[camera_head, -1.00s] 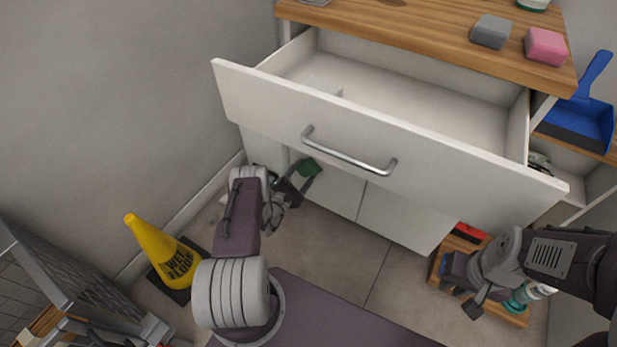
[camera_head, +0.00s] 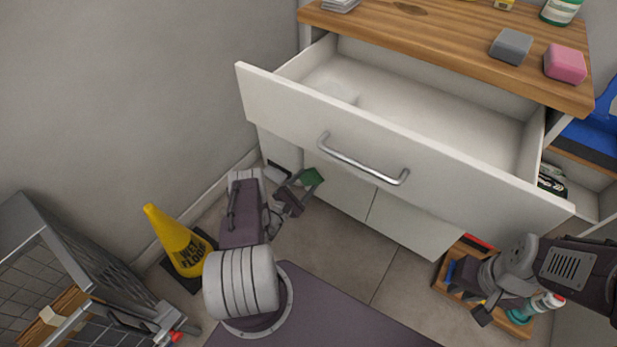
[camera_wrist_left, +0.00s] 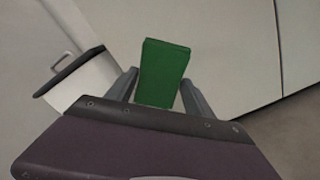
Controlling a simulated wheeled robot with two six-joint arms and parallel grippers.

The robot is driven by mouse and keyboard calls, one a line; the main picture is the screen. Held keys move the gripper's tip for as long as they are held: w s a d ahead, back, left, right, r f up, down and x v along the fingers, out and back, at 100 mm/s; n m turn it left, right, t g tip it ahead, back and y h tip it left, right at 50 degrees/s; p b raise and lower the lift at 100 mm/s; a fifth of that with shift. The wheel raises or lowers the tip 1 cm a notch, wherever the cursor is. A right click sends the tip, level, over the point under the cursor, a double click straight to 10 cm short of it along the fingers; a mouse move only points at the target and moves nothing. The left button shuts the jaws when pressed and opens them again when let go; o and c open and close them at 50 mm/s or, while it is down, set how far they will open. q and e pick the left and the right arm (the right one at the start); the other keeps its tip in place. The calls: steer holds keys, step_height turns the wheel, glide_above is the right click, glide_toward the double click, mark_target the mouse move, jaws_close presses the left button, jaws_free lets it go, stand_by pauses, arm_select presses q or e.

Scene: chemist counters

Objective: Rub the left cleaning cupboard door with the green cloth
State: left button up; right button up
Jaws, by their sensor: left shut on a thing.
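The green cloth (camera_head: 313,177) is held in my left gripper (camera_head: 303,186), low in front of the cupboard under the open drawer. In the left wrist view the cloth (camera_wrist_left: 162,72) sits between the fingertips of the left gripper (camera_wrist_left: 160,88). The left cupboard door (camera_head: 340,190) is white and shut, partly hidden by the drawer front; it fills the area behind the cloth in the wrist view (camera_wrist_left: 225,50). I cannot tell whether the cloth touches it. My right gripper (camera_head: 482,305) hangs at lower right over a wooden tray; its jaws are unclear.
The open drawer (camera_head: 400,150) juts out above my left arm. A yellow wet-floor cone (camera_head: 178,243) and a wire cage cart (camera_head: 80,265) stand at left. A wooden tray (camera_head: 440,280) with bottles is on the floor at right. A pink sponge (camera_head: 565,63) lies on the counter.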

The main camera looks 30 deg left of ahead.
arm_select(q)
steer(key=shift+s, duration=0.1)
steer(key=shift+s+a+p, duration=0.15)
steer(key=shift+s+p, duration=0.5)
steer(key=shift+s, duration=0.8)
steer(key=shift+f, duration=0.1)
